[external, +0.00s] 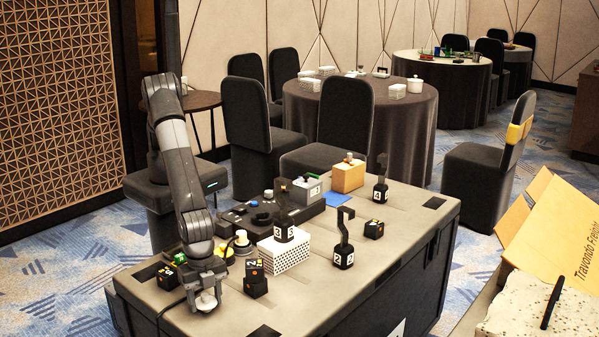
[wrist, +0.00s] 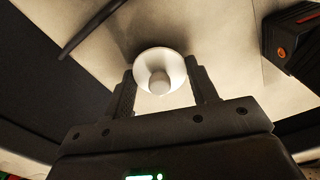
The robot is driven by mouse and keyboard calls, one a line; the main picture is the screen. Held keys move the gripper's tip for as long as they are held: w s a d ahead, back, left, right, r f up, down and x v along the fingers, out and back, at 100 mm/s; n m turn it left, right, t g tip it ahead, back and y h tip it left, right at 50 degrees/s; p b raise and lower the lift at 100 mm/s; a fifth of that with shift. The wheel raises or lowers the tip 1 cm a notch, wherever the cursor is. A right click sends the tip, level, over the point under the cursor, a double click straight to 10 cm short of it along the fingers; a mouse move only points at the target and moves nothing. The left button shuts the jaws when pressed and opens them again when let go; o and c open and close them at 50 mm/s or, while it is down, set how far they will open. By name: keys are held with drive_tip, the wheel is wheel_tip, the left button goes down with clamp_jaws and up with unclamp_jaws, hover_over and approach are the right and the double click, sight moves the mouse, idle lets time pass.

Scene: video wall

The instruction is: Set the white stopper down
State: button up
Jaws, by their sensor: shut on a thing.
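The white stopper (wrist: 160,72) is a round, flared white piece with a small knob, seen between the two fingers of my gripper (wrist: 162,85) in the wrist view. The fingers are shut on it. In the external view my gripper (external: 205,290) is low over the near left corner of the grey case top (external: 300,310), and the white stopper (external: 206,301) shows beneath it. I cannot tell whether the stopper touches the surface.
Black blocks (external: 255,279) stand just right of my gripper, and a dark block (wrist: 293,40) shows at the wrist view's right. A white dotted box (external: 284,250) and black hooked pieces (external: 344,240) stand farther right. The case's front middle is largely clear.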

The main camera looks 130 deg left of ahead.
drive_tip(key=o, duration=0.9)
drive_tip(key=shift+f, duration=0.1)
drive_tip(key=shift+o, duration=0.2)
